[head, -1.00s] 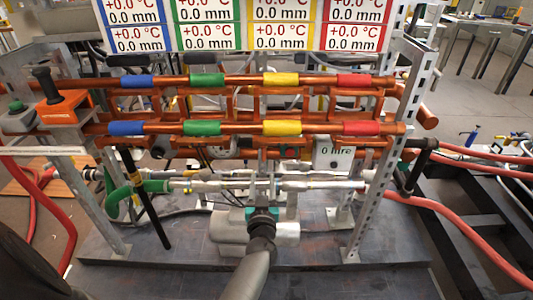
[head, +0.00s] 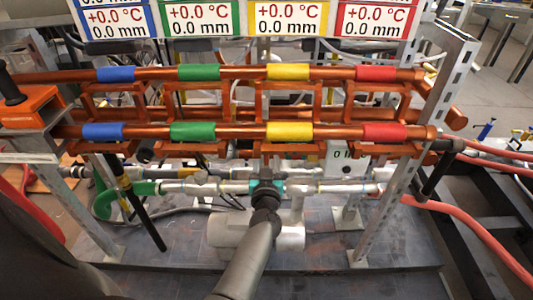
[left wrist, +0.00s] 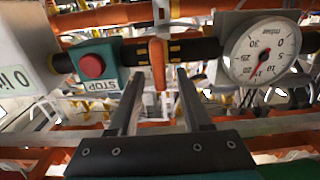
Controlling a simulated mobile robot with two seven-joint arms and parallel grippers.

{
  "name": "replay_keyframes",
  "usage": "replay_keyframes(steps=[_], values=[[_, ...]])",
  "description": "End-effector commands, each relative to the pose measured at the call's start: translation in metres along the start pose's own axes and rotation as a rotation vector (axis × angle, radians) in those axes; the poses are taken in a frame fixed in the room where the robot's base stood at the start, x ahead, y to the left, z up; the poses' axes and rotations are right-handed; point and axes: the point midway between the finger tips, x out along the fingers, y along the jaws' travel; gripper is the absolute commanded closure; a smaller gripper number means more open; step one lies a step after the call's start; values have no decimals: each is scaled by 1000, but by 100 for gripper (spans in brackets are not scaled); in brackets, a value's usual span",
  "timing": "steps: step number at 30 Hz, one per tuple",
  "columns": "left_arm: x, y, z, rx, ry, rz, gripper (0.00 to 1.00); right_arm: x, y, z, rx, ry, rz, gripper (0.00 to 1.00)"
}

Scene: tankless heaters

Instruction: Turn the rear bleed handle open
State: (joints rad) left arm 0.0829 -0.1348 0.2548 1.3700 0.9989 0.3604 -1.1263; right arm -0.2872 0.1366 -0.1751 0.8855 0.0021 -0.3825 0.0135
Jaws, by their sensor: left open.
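An orange lever handle (left wrist: 157,64) hangs from a fitting on the dark pipe in the left wrist view. I take it for the bleed handle; I cannot pick it out in the head view. My left gripper (left wrist: 160,76) is open and empty, its two dark fingers pointing at the handle. The handle's lower end shows between the fingertips, with a gap on each side; I cannot tell whether it is within their depth. In the head view my left arm reaches under the copper pipes, and the fingers are hidden. My right gripper is not in view.
A green box with a red stop button (left wrist: 92,66) is left of the handle, and a round dial gauge (left wrist: 262,48) is right. Copper pipes with coloured bands (head: 290,132) cross above my arm. A slotted steel post (head: 400,165) stands at the right.

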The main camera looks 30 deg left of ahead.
Motion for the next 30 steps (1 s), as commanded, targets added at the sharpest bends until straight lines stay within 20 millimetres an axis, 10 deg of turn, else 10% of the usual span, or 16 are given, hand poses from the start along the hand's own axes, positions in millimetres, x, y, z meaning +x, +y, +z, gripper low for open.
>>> replay_keyframes(steps=[7, 20, 30], values=[[0, 0, 0, 0, 0, 0, 52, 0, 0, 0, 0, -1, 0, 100], [0, 0, 0, 0, 0, 0, 100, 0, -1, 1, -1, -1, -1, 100], [0, 0, 0, 0, 0, 1, 100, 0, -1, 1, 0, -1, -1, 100]])
